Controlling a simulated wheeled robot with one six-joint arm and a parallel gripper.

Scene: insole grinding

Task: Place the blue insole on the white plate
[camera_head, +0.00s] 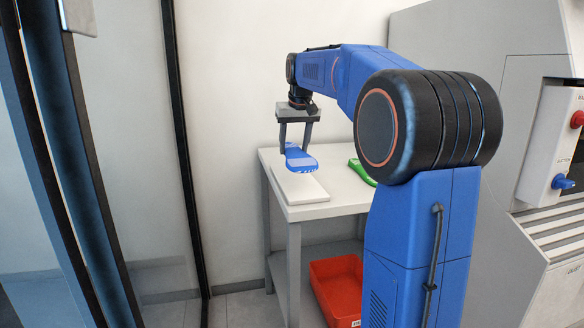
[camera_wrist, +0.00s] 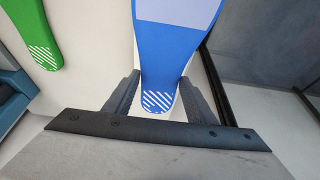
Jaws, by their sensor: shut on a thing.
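The blue insole (camera_head: 301,160) is between the two fingers of my gripper (camera_head: 296,150), which is shut on it. In the wrist view the insole (camera_wrist: 172,45) runs away from the gripper (camera_wrist: 160,92), its striped end between the fingers. The white plate (camera_head: 303,191) is a flat slab on the left part of the white table. The insole is over the plate's far end in the head view. I cannot tell whether a gap is left between them. In the wrist view, the plate cannot be told from the pale surface.
A green insole (camera_head: 362,172) lies on the table (camera_head: 340,198) right of the plate, partly hidden by my arm. It also shows in the wrist view (camera_wrist: 30,30). A red bin (camera_head: 337,285) is below the table. A grey machine (camera_head: 475,110) stands at right, a dark-framed glass panel (camera_head: 120,140) at left.

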